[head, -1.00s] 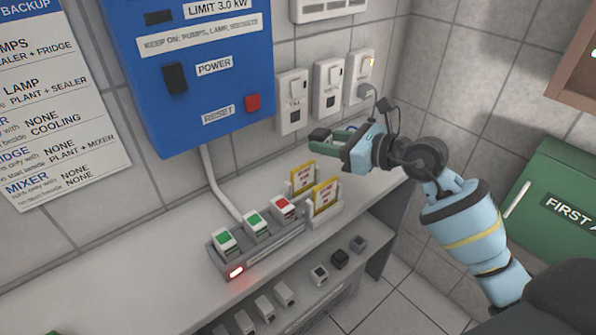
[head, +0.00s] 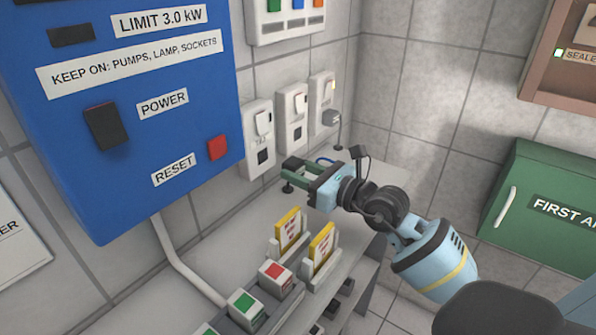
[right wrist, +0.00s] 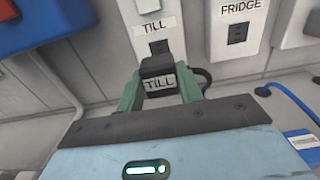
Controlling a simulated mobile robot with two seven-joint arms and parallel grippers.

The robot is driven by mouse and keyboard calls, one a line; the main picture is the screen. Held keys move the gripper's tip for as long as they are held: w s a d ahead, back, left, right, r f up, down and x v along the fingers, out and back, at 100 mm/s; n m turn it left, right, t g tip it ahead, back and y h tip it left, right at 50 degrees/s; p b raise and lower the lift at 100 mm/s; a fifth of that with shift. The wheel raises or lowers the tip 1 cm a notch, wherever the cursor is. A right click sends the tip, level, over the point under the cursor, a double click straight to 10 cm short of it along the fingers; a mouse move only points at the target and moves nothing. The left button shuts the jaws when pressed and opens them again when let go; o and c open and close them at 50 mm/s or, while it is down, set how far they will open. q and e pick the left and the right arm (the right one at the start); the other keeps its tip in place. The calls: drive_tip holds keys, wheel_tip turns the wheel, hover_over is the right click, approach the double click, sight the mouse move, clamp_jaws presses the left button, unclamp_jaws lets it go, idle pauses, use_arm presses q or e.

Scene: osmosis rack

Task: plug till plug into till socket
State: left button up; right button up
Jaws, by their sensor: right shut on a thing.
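The till plug (right wrist: 160,75) is a dark block with a white TILL label, clamped between the green fingers of my right gripper (right wrist: 160,92) in the right wrist view. The white till socket (right wrist: 153,32) stands on the wall just beyond it, its dark outlet a little above the plug in that view. In the head view the till socket (head: 257,132) is the leftmost of the wall row. My right gripper (head: 288,174) is in front of it, below and to the right, apart from the wall. The plug is hard to make out there. My left gripper is not in view.
The fridge socket (head: 291,112) is beside the till socket. A further socket (head: 322,90) has a grey plug in it. The blue power box (head: 125,100) juts out at left. Yellow cards (head: 288,230) in holders and colored switches (head: 246,306) stand on the shelf below.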

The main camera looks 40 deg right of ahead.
sight(263, 156)
drive_tip(key=b+x, duration=0.1)
drive_tip(key=x, duration=0.5)
idle(0.6)
idle(1.5)
drive_tip(key=shift+p, duration=0.3)
drive_tip(key=shift+r, duration=0.1)
idle(0.7)
drive_tip(key=shift+w+a, duration=0.15)
drive_tip(key=shift+w, duration=0.25)
idle(0.6)
drive_tip(key=o, duration=1)
